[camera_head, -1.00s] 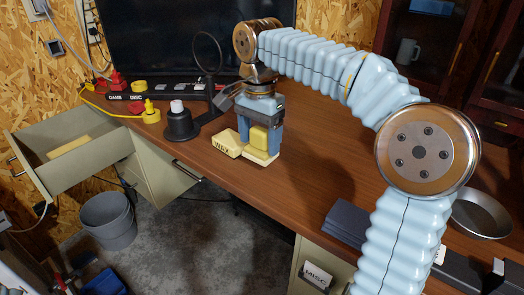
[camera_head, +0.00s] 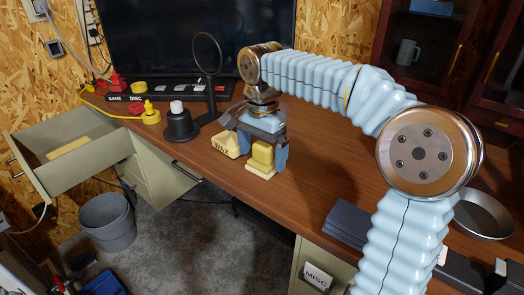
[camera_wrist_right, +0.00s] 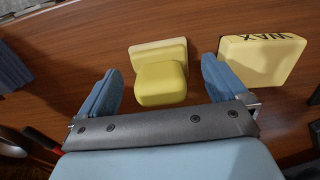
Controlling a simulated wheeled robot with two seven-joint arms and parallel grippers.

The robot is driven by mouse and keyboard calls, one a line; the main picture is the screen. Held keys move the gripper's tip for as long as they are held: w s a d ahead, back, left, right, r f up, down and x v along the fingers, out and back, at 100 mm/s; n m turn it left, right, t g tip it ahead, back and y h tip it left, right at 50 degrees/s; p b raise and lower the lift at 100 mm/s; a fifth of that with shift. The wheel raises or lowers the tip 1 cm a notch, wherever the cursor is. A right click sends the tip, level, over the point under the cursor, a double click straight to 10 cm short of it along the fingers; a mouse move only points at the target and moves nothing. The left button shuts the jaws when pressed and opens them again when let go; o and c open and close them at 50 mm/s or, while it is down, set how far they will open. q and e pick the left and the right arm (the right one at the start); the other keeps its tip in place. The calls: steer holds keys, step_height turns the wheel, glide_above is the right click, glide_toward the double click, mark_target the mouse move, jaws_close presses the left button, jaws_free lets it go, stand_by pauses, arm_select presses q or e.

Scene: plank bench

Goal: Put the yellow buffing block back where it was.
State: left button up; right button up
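A yellow block (camera_head: 262,154), likely the buffing block, stands on the brown desk at its front edge, with a paler yellow slab (camera_head: 260,170) against it. I cannot tell whether they are one piece. In the right wrist view the block (camera_wrist_right: 161,84) and slab (camera_wrist_right: 158,52) lie between my fingers. My right gripper (camera_head: 262,149) is open around the block, with a gap on both sides in the wrist view (camera_wrist_right: 160,66). A pale yellow block marked WAX (camera_head: 225,144) lies just left of it; it also shows in the wrist view (camera_wrist_right: 262,62). My left gripper is not in view.
A black cylinder (camera_head: 179,125) and a ring on a stand (camera_head: 207,55) stand left of the gripper. An open drawer (camera_head: 105,160) holding a yellow piece (camera_head: 69,146) juts out left. A metal bowl (camera_head: 483,214) is at right. The middle desk (camera_head: 330,160) is clear.

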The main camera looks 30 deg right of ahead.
mark_target(262, 144)
steer(key=shift+r, duration=0.1)
step_height(262, 144, up, 11)
steer(key=shift+f+p, duration=0.15)
steer(key=shift+p, duration=0.9)
steer(key=shift+r, duration=0.7)
steer(key=shift+f, duration=0.15)
